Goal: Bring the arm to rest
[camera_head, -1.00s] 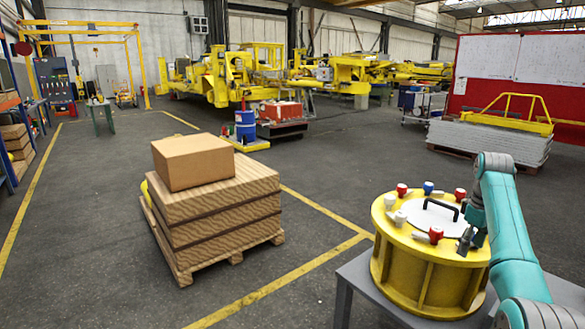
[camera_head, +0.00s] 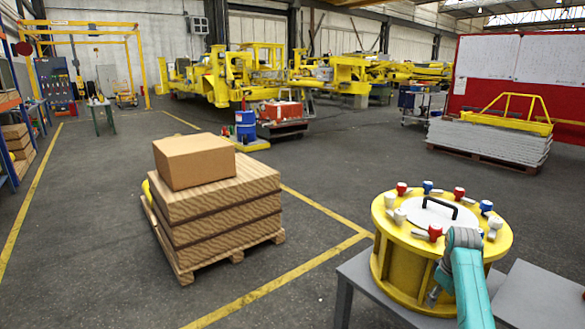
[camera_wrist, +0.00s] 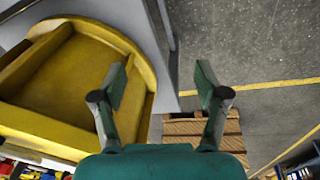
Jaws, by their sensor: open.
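My gripper (camera_wrist: 160,90) is open and empty in the wrist view, its two fingers apart. The wrist view shows the side of the yellow drum (camera_wrist: 40,118) at left, beside the left finger. In the head view my teal arm reaches up from the bottom right, and its wrist bends down in front of the yellow drum (camera_head: 391,262). A gripper finger (camera_head: 433,297) shows low beside the drum; the rest of the gripper is mostly hidden. Red, blue and white knobs ring the drum's top around a white lid with a black handle (camera_head: 436,204).
The drum stands on a grey table (camera_head: 362,300). A pallet with stacked boards (camera_head: 225,215) and a cardboard box (camera_head: 194,162) stands left of it on the floor.

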